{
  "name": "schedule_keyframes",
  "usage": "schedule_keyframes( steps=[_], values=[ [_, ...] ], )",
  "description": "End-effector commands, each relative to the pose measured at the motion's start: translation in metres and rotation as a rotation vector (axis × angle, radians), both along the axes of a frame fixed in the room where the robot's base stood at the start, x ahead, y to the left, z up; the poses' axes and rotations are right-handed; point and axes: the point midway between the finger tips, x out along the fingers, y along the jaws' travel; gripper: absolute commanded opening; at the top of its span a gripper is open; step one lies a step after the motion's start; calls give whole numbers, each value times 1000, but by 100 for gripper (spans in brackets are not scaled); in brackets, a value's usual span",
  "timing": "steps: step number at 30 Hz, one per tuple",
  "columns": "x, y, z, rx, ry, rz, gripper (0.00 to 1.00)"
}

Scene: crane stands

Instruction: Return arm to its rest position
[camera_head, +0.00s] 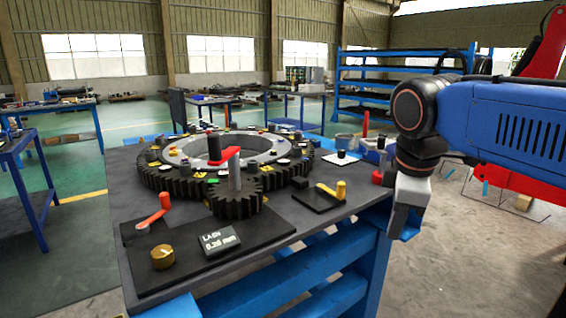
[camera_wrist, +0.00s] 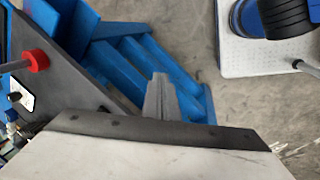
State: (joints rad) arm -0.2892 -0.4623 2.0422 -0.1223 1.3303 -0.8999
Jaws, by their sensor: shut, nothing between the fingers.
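My arm (camera_head: 505,120) reaches in from the right edge in the head view, with its wrist bent downward. My gripper (camera_head: 400,228) hangs pointing down beside the right edge of the grey-topped workbench (camera_head: 190,262). In the wrist view its fingers (camera_wrist: 158,95) are together, empty, with bare floor and the blue bench frame (camera_wrist: 130,65) behind them. The fingertips are hard to make out in the head view.
A large dark gear ring (camera_head: 180,180) lies on the bench with a small gear (camera_head: 236,204) at its front. A blue shelf rack (camera_head: 360,88) stands behind.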

Motion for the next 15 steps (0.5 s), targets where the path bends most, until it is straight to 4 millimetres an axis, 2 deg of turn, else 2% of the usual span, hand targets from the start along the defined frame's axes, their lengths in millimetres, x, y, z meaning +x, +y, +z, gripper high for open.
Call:
schedule_keyframes(
  steps=[1, 6, 12, 15],
  values=[
    [-13, -11, -16, 37, -16, -105, 0],
    [-48, -37, -70, 176, -76, -482, 0],
    [-85, -57, -131, 332, -133, -879, 0],
    [-96, -62, -151, 389, -151, -1013, 0]
  ],
)
